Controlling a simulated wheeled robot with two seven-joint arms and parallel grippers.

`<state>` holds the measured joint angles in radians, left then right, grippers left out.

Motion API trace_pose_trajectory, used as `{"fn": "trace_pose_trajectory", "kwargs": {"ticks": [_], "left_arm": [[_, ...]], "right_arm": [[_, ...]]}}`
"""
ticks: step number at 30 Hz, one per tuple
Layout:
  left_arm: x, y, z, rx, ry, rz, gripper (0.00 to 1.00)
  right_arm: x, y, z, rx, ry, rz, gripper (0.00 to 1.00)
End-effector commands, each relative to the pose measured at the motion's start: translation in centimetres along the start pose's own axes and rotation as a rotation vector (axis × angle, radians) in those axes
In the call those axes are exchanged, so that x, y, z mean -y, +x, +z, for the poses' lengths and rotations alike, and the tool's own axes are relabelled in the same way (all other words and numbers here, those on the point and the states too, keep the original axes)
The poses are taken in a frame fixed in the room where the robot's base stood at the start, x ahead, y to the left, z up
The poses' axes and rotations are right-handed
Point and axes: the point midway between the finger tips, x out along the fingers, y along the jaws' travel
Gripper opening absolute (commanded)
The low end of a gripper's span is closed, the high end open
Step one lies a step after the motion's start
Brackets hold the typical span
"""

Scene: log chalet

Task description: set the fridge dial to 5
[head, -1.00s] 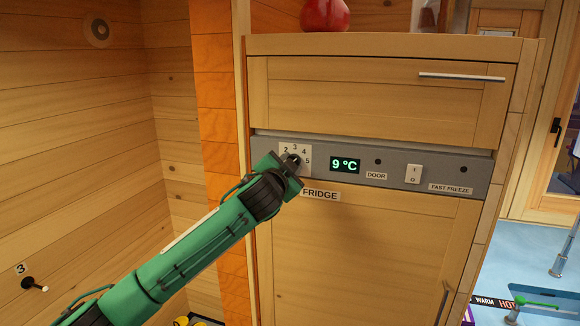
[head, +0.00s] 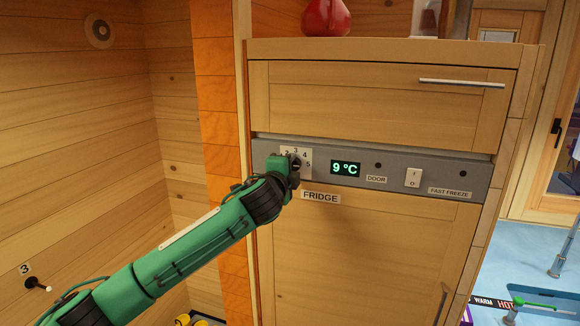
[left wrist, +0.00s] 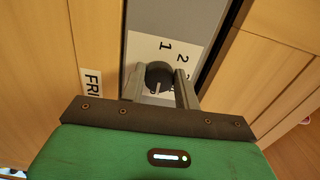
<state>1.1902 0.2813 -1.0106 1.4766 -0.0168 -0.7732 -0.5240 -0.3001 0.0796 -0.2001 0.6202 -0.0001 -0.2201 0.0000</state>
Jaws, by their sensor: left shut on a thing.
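The fridge dial (left wrist: 158,72) is a small dark round knob on a white number plate (left wrist: 140,50) in the left wrist view. My left gripper (left wrist: 160,86) has one finger on each side of the knob and is shut on it. A pale line shows on the knob, but I cannot tell which number it points to. The green display (head: 345,169) reads 9 °C. My right gripper is not in view.
The grey panel also carries a DOOR label (head: 376,180) and a white FAST FREEZE rocker switch (head: 413,177). A drawer (head: 385,105) is above and the fridge door (head: 365,250) below. A red vase (head: 325,17) stands on top. A log wall is at left.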

Motion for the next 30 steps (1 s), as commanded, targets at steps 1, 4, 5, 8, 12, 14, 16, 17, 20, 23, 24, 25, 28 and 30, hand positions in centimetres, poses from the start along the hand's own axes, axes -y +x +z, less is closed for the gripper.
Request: {"fn": "trace_pose_trajectory", "kwargs": {"ticks": [1,4,5,8,12,14,16,17,20,23,24,25,28,30], "left_arm": [[0.0,-0.01,-0.08,-0.002,0.014,0.0,0.09],[-0.03,-0.01,-0.09,-0.002,0.035,0.0,0.09],[-0.04,-0.01,-0.09,-0.002,0.039,0.0,0.09],[-0.07,-0.01,-0.1,-0.002,0.049,0.001,0.09],[-0.1,-0.01,-0.1,-0.002,0.053,0.001,0.09],[-0.11,-0.01,-0.1,-0.002,0.053,0.001,0.09],[-0.12,-0.01,-0.1,-0.001,0.053,0.001,0.09],[-0.12,-0.01,-0.1,-0.001,0.053,0.001,0.09],[-0.13,-0.01,-0.09,-0.001,0.052,0.002,0.36],[-0.12,-0.01,-0.09,-0.001,0.052,0.002,0.54],[-0.11,-0.01,-0.08,-0.001,0.051,0.001,0.54],[-0.1,-0.01,-0.07,-0.001,0.051,0.001,0.54],[-0.06,0.0,-0.06,-0.001,0.051,0.001,0.54],[-0.06,-0.01,-0.06,-0.001,0.051,0.001,0.54]], "right_arm": [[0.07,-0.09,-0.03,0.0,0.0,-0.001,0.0],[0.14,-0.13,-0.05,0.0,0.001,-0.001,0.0],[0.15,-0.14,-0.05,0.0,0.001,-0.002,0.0],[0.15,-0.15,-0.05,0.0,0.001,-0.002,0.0],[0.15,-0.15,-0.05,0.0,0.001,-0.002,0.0],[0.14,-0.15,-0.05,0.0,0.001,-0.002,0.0],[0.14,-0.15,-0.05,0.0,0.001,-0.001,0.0],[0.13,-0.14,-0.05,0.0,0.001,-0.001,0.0],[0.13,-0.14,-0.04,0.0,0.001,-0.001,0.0],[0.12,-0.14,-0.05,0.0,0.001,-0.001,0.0],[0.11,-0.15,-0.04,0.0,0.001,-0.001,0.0],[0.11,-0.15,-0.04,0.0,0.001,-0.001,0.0],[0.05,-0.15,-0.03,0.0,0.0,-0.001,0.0],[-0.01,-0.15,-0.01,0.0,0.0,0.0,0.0]]}}
